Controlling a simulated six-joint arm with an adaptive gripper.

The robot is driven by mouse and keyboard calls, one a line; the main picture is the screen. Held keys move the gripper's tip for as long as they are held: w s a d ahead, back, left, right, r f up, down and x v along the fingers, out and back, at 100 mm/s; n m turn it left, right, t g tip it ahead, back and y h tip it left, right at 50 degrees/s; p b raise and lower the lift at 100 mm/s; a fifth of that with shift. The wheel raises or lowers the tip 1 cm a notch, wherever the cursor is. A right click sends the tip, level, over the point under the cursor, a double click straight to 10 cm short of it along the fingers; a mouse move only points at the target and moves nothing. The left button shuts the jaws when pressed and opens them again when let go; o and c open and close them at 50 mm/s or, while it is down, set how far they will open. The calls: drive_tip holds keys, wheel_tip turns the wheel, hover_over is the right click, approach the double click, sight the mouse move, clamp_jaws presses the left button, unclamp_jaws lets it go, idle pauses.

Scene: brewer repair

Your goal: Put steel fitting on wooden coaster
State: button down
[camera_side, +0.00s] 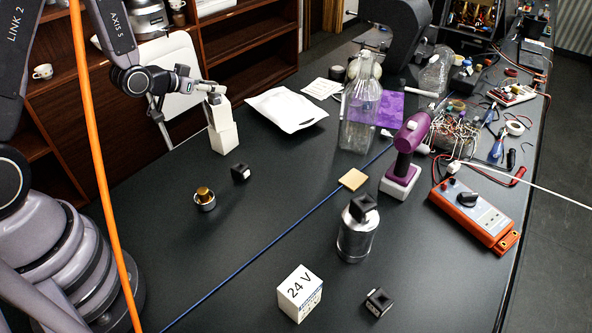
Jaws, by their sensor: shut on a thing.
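The wooden coaster (353,180), a small tan square, lies flat and bare near the middle of the table, beside a blue cable. My gripper (203,87) is at the upper left, reaching sideways over the top of two stacked white blocks. It is shut on a small pale grey metallic piece, which looks like the steel fitting (214,91). The piece is at the top of the stack; I cannot tell whether it still touches the upper block. The coaster is well to the right of my gripper and nearer the camera.
The white blocks (223,138) stand below my gripper. A metal cup with a brass top (204,198) and a black cube (240,172) are nearby. A steel canister (355,240), purple drill (408,145) and glass bottle (361,115) surround the coaster. Open table lies to its left.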

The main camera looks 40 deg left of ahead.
drive_tip(key=w+d+m+h, duration=0.1)
drive_tip(key=w+d, duration=0.1)
drive_tip(key=d, duration=2.3)
hover_over(354, 178)
drive_tip(key=f, duration=1.4)
drive_tip(key=shift+s+a, duration=0.1)
drive_tip(key=shift+s, duration=0.2)
drive_tip(key=shift+w+f, duration=0.2)
drive_tip(key=shift+f, duration=1.65)
